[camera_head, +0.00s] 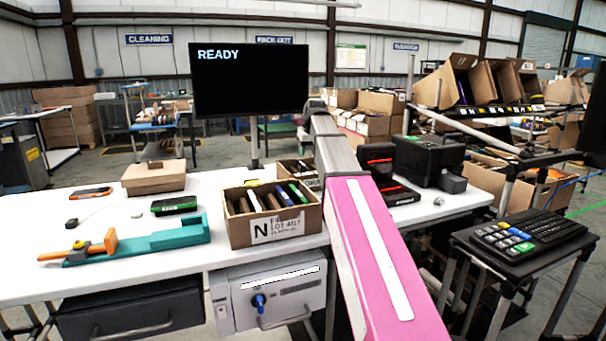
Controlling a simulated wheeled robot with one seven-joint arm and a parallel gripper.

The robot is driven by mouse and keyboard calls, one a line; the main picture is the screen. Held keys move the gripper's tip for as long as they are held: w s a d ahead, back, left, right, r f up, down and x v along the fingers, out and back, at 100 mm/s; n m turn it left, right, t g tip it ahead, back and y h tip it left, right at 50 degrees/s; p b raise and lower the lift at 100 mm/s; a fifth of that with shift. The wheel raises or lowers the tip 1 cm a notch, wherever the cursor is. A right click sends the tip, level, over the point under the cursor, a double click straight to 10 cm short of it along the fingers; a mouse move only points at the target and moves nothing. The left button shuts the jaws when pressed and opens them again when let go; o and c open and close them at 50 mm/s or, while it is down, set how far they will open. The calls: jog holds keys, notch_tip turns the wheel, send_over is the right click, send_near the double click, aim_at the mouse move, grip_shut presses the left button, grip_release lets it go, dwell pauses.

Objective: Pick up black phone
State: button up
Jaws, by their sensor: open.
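A dark device with a green edge (174,205) lies flat on the table left of the carton. An orange-edged phone with a dark face (90,193) lies farther left. I cannot tell for sure which item is the black phone. My pink and grey arm reaches up past the carton's right side and hides part of the table. My gripper's fingers are not visible.
A teal and orange fixture (150,241) lies at the table's front left. A monitor (250,80) rises at the back. Black machines (428,158) stand right of my arm. A keyboard stand (520,237) is at right.

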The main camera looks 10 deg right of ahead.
aim_at(303, 164)
jog(key=x, duration=0.5)
jog(key=a+x, duration=0.1)
jog(key=x, duration=0.1)
jog(key=shift+w, duration=0.15)
jog(key=shift+c, duration=0.4)
grip_shut()
